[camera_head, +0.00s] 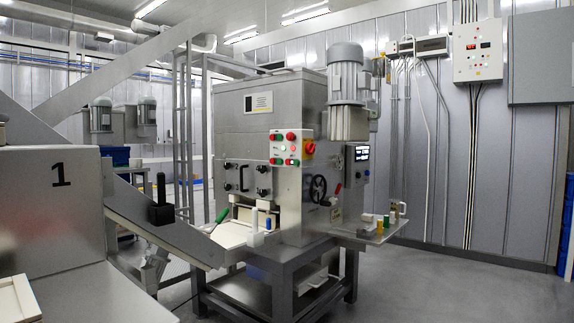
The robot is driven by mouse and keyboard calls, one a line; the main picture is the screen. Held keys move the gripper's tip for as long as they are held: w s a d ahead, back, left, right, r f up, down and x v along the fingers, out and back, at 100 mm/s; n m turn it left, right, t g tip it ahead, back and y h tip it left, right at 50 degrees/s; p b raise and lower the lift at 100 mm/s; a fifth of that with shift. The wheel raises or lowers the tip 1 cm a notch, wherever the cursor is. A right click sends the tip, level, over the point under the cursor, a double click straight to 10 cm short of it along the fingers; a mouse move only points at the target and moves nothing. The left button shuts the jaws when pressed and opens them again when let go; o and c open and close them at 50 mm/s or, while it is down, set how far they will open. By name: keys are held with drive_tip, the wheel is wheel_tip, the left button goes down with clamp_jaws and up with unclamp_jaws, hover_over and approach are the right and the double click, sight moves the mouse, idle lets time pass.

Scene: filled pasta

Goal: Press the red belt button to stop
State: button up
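A white button panel (289,147) is mounted on the front of a large steel machine (262,125), near the middle of the picture. It carries several small red, green and white buttons, among them a red button (291,136) in its upper part. The labels are too small to read, so I cannot tell which red one is the belt button. No part of my gripper shows.
A sloping steel conveyor (175,235) runs from the left toward the machine. A steel housing marked 1 (60,210) fills the lower left. A side shelf (375,235) with small coloured items juts out at right. The floor (440,285) at lower right is clear.

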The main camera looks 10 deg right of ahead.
drive_tip(key=shift+c, duration=0.3)
clamp_jaws()
idle(1.5)
